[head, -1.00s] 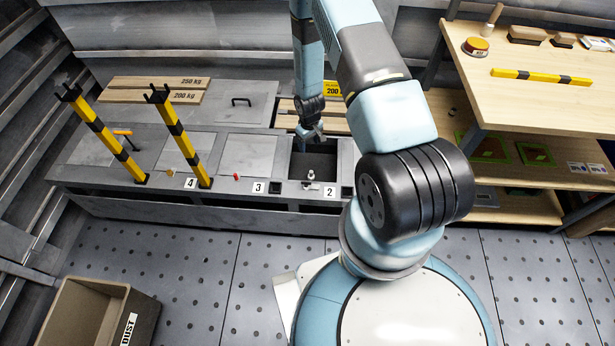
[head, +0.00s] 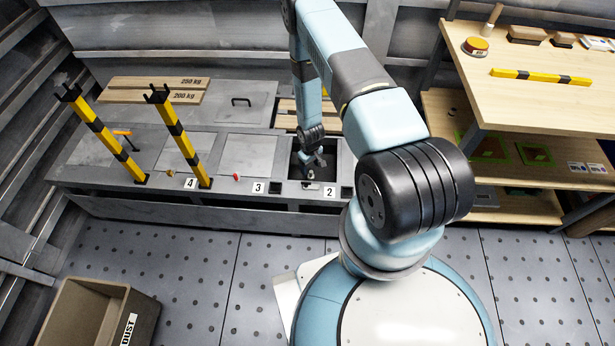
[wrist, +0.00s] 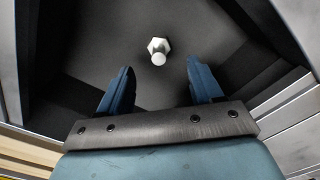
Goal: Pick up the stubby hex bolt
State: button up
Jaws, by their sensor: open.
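The stubby hex bolt (wrist: 158,48) is pale, with a hexagonal head and a short round shank. In the wrist view it is inside a dark recess (wrist: 180,85), ahead of my fingertips and roughly centred between them. My gripper (wrist: 159,78) is open and empty, its two blue fingers spread apart. In the head view my gripper (head: 313,163) reaches down into the open recess beside the number 2 label (head: 330,191). The bolt (head: 311,174) shows small just below the fingers in that view. I see no contact between the fingers and the bolt.
Recess walls surround my gripper closely. Two yellow-black posts (head: 178,135) stand on the bench to the left, near closed lids (head: 245,155). A wooden shelf unit (head: 520,110) stands on the right. A bin marked DUST (head: 85,310) sits on the floor.

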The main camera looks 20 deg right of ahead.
aim_at(311, 171)
jog(key=shift+s+d+f, duration=0.15)
jog(key=shift+f, duration=2.6)
jog(key=c, duration=1.2)
